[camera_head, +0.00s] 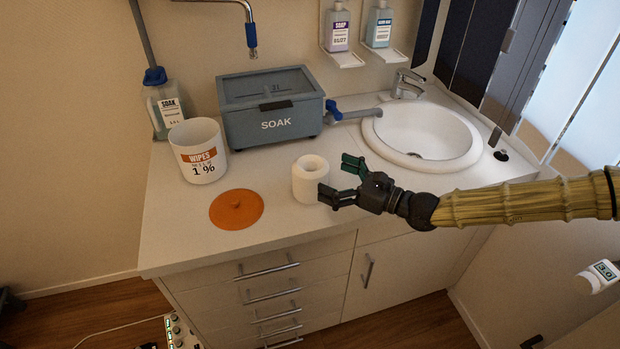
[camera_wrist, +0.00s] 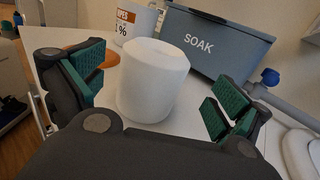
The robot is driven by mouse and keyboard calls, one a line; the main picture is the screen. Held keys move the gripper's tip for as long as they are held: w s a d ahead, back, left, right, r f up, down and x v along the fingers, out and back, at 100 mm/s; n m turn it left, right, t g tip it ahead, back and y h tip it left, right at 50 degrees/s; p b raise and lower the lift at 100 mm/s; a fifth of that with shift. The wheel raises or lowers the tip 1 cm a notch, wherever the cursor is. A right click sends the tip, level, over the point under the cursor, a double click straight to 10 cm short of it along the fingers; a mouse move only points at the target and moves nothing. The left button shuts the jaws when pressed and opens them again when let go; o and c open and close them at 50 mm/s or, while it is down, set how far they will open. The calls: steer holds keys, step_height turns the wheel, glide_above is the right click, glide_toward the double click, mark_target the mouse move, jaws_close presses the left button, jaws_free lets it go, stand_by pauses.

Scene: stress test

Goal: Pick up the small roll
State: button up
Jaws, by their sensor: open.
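The small white roll (camera_head: 311,180) stands upright on the counter, its centre hole facing up in the head view. It also shows in the wrist view (camera_wrist: 152,82), ahead of my gripper and between the lines of its two fingers. My gripper (camera_head: 340,180) is open, with green pads, and reaches in from the right beside the roll. In the wrist view the fingers (camera_wrist: 155,95) are spread wide to either side of the roll. I see no clear contact between the pads and the roll.
An orange lid (camera_head: 236,209) lies left of the roll. A white wipes tub (camera_head: 199,160), a grey SOAK box (camera_head: 270,125) and a bottle (camera_head: 163,105) stand behind. A sink (camera_head: 424,135) is at the right. The counter's front edge (camera_head: 250,248) is close.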

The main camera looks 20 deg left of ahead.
mark_target(317, 170)
steer(key=shift+w+a, duration=0.1)
steer(key=shift+a, duration=0.4)
steer(key=shift+s+r+p+x, duration=0.1)
steer(key=shift+p+x, duration=0.15)
steer(key=shift+x, duration=0.4)
steer(key=shift+s+r+p+x, duration=0.15)
steer(key=shift+p+x, duration=0.15)
steer(key=shift+x, duration=0.35)
steer(key=shift+s+r+p+x, duration=0.1)
steer(key=shift+p+x, duration=0.15)
steer(key=shift+x, duration=0.4)
steer(key=shift+w+a+f, duration=0.1)
steer(key=shift+w+a, duration=0.15)
steer(key=shift+a, duration=0.45)
steer(key=c, duration=1.1)
